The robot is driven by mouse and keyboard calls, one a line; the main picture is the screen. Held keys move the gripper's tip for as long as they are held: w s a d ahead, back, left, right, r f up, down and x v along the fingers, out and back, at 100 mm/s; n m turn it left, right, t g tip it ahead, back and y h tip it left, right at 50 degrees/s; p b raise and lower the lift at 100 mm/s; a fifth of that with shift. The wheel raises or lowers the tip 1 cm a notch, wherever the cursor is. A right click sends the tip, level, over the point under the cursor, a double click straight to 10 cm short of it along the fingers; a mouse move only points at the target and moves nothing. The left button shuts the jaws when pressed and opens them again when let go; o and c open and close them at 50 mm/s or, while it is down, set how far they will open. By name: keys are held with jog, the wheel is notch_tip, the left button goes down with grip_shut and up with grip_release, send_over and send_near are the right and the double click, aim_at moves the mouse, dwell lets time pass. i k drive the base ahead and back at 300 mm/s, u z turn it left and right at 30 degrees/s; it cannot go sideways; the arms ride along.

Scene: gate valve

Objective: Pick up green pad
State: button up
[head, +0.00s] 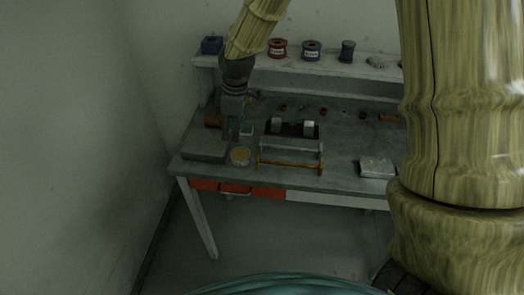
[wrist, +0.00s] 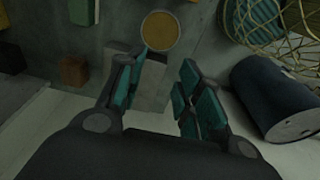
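A small green piece (head: 247,128), which looks like the green pad, lies on the workbench just right of my gripper in the head view. My gripper (head: 233,132) points down over the left part of the bench. In the wrist view my gripper (wrist: 166,62) has its two teal-padded fingers apart. A grey block (wrist: 150,78) shows between and below the fingers; I cannot tell whether they touch it. A green block (wrist: 82,11) is at the upper left of the wrist view; I cannot tell whether it is the same green piece.
A shelf (head: 330,67) with spools runs behind. A dark cylinder (wrist: 278,98) lies right of my fingers.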

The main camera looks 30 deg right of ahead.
aim_at(247, 130)
jog(key=k, duration=1)
jog(key=z, duration=1.9)
jog(key=i, duration=1.45)
jog(key=u, duration=2.55)
jog(key=i, duration=0.5)
jog(key=z, duration=0.05)
